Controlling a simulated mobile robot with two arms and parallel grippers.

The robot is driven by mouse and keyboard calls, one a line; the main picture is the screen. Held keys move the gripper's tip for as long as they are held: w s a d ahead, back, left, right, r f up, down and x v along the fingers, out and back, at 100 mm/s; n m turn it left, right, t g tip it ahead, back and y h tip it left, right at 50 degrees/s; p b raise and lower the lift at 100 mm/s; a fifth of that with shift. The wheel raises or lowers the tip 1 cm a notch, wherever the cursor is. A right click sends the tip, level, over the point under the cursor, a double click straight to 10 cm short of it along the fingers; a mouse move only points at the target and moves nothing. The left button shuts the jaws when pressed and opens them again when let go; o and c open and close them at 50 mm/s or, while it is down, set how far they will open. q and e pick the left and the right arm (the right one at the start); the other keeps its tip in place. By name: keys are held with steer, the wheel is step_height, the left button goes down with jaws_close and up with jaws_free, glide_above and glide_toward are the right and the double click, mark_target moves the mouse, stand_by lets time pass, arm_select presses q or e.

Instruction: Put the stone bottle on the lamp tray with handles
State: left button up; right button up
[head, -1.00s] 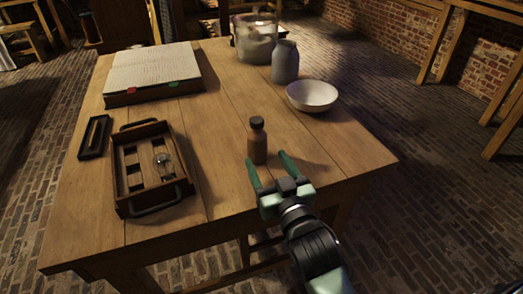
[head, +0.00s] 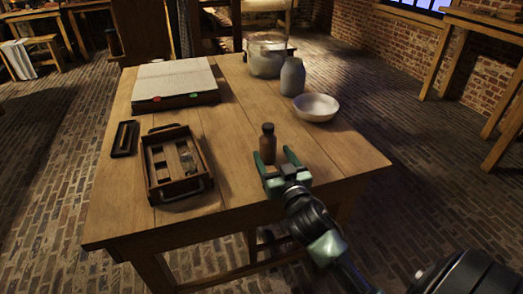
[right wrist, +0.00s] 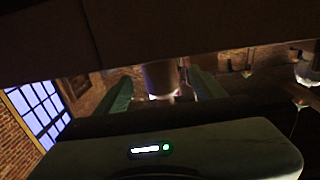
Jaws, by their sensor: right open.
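A brown bottle (head: 268,146) with a dark cap stands upright near the table's front edge. A grey, stone-looking bottle (head: 292,78) stands farther back; I cannot tell for certain which is the stone bottle. My right gripper (head: 273,158) is open, with its green fingers on either side of the brown bottle's lower part; contact cannot be told. In the right wrist view a bottle (right wrist: 160,77) shows between the fingers. My left gripper is out of view.
A small dark tray (head: 124,138) lies left of the lamp tray. A large pale board (head: 175,80) is behind them. The wood between lamp tray and brown bottle is clear.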

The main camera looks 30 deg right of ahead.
mark_target(271, 150)
steer(key=x, duration=0.5)
steer(key=shift+r, duration=0.1)
steer(key=c, duration=1.4)
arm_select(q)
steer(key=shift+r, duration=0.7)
arm_select(e)
jaws_close()
steer(key=shift+r, duration=0.15)
